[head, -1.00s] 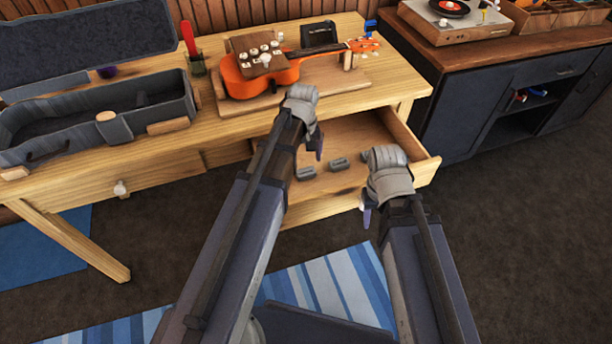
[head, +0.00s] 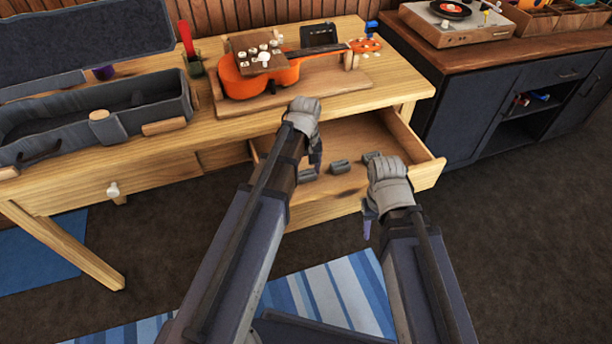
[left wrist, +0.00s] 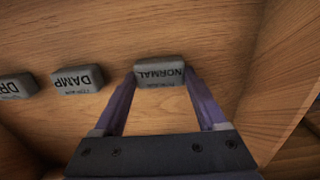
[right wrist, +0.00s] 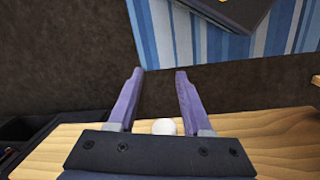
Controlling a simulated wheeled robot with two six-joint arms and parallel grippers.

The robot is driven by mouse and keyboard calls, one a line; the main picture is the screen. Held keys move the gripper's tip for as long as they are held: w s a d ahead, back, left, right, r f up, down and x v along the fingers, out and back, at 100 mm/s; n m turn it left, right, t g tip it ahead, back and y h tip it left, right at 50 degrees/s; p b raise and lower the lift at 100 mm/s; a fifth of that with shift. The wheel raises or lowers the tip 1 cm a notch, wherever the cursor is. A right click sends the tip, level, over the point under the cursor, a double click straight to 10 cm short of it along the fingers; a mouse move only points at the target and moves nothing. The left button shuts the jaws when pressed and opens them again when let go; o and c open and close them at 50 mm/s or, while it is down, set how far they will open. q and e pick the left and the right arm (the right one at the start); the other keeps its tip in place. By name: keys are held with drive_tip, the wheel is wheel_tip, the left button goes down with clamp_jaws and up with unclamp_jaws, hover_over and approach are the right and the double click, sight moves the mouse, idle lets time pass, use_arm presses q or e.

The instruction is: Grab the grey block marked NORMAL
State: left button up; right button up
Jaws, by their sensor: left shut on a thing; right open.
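The grey block marked NORMAL (left wrist: 160,74) lies in the open drawer (head: 345,190), with its lettering upside down in the left wrist view. My left gripper (left wrist: 160,84) has a finger on each side of it and is shut on it. In the head view the block (head: 308,174) is the leftmost of three, partly beside my left gripper (head: 316,164). My right gripper (head: 368,225) is open and empty in front of the drawer. The right wrist view shows its parted fingers (right wrist: 160,75) above the floor.
Two similar blocks lie in the drawer, one marked DAMP (left wrist: 77,79) and one partly cut off (left wrist: 14,87). An orange ukulele (head: 262,78) rests on the desk above. An open grey case (head: 90,115) stands to the left. The drawer's side wall (head: 410,140) is at right.

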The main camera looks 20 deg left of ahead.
sight(305, 172)
use_arm(q)
drive_tip(key=c, duration=0.5)
wheel_tip(305, 172, up, 10)
drive_tip(key=p, duration=1)
drive_tip(key=shift+r, duration=0.15)
